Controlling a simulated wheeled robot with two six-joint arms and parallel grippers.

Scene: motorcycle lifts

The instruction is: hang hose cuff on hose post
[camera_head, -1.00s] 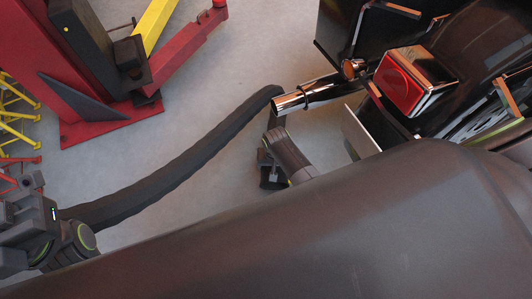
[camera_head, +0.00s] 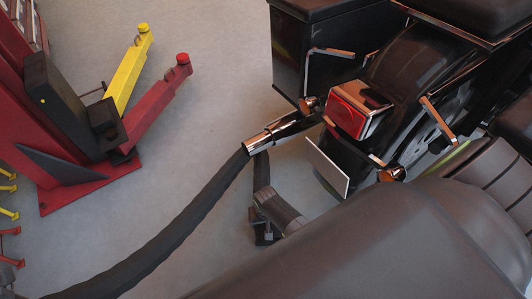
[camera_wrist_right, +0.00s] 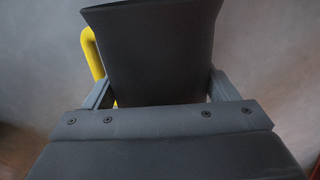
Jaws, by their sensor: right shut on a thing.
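In the right wrist view my right gripper (camera_wrist_right: 158,98) has a finger on each side of a dark, flared hose cuff (camera_wrist_right: 155,50) and is shut on it. In the head view the right gripper (camera_head: 265,228) is small and dark, below the chrome pipe (camera_head: 272,135). A black hose (camera_head: 190,220) runs from the bottom left up to the pipe's end. A dark length drops from there towards the gripper; I cannot tell how they join. A curved yellow bar (camera_wrist_right: 92,55) shows behind the cuff; I cannot tell whether it is the hose post. My left gripper is out of view.
The motorcycle's red tail light (camera_head: 350,108) and white plate (camera_head: 327,166) are close to the right of the pipe. A red lift (camera_head: 70,180) with a yellow arm (camera_head: 128,72) stands at the left. My right arm covers the lower right.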

